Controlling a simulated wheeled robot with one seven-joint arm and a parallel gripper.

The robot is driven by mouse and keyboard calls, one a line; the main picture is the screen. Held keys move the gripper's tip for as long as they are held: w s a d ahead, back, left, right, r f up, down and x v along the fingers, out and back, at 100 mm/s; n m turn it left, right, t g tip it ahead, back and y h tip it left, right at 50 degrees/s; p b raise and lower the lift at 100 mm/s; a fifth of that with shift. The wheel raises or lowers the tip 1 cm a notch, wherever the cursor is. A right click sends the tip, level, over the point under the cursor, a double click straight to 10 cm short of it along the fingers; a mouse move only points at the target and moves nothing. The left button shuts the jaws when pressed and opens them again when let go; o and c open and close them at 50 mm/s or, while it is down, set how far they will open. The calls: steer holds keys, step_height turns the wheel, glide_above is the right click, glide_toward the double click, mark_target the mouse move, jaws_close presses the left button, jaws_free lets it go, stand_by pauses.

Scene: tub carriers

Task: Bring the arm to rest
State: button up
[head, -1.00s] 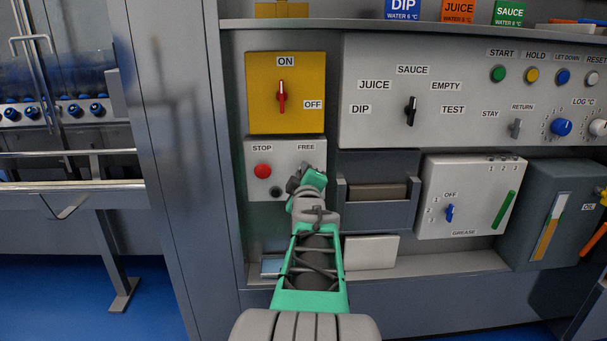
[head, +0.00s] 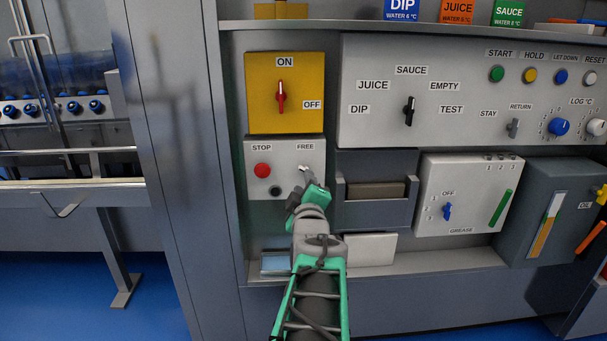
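My arm reaches up from the bottom of the head view, green and grey. My gripper (head: 307,174) is at its far end, in front of the grey STOP/FREE box (head: 285,152), just below the FREE label. The gripper is seen from behind and is small, so its finger opening cannot be made out. I cannot tell whether it touches the box. The red button (head: 262,170) under STOP and the dark round fitting (head: 275,190) below it are uncovered, to the left of the gripper.
A yellow ON/OFF switch box (head: 285,122) is above. A dark printer-like slot unit (head: 376,214) and a GREASE box (head: 468,220) stand to the right. A ledge (head: 420,264) runs below, holding a pale flat box (head: 370,250). A shelf (head: 340,24) crosses above. Blue floor is open at left.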

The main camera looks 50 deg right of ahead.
steer(key=shift+s+a, duration=0.2)
